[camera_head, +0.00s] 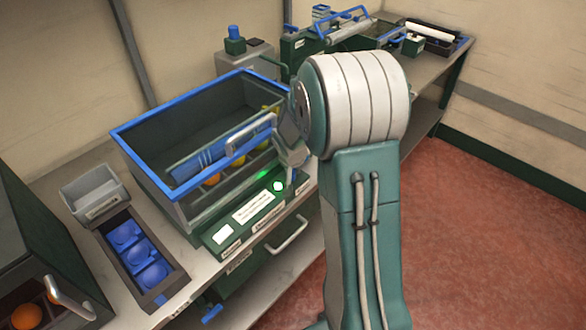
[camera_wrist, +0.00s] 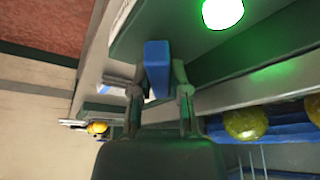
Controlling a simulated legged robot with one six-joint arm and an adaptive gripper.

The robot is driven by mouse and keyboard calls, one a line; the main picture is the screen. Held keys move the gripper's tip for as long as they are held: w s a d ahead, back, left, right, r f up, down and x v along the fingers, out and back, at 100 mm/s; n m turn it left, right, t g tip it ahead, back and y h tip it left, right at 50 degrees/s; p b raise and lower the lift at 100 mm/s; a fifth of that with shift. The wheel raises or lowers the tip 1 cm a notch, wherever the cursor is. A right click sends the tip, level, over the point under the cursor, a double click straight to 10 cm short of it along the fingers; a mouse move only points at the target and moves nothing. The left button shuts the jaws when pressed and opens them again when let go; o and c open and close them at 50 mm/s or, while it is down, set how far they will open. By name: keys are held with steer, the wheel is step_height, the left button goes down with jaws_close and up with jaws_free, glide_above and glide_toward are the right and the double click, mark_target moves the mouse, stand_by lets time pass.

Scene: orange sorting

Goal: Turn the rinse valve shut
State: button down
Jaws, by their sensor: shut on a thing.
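The rinse valve shows as a blue lever (camera_wrist: 157,66) at the green panel's edge in the wrist view. My gripper (camera_wrist: 159,90) is shut on it, one finger on each side. In the head view my gripper (camera_head: 292,160) reaches down to the front edge of the washing station, right of a lit green lamp (camera_head: 278,186). The lamp also glows in the wrist view (camera_wrist: 222,12). Only a small blue bit of the lever (camera_head: 293,177) shows in the head view. The lever's base is hidden.
The blue-rimmed tank (camera_head: 150,166) holds several orange and yellow fruits behind the panel (camera_head: 222,240). A grey bin (camera_head: 88,206) and a tray with blue cups (camera_head: 165,298) stand at the left. My arm hides part of the bench. The red floor (camera_head: 480,230) at right is clear.

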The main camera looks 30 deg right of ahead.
steer(key=shift+s+f+m+g+h, duration=0.1)
steer(key=shift+m+g+h, duration=0.25)
steer(key=shift+m, duration=0.65)
steer(key=shift+f+m+g+h, duration=0.1)
steer(key=shift+m+g+h, duration=0.2)
steer(key=shift+m, duration=1)
steer(key=c, duration=0.6)
jaws_free()
steer(key=shift+a, duration=0.1)
steer(key=shift+r, duration=0.1)
steer(key=shift+r, duration=0.1)
steer(key=n+y, duration=0.1)
steer(key=n, duration=0.2)
steer(key=shift+t, duration=0.35)
steer(key=shift+n+t+y, duration=0.3)
steer(key=shift+n+y, duration=0.15)
steer(key=shift+n, duration=1.25)
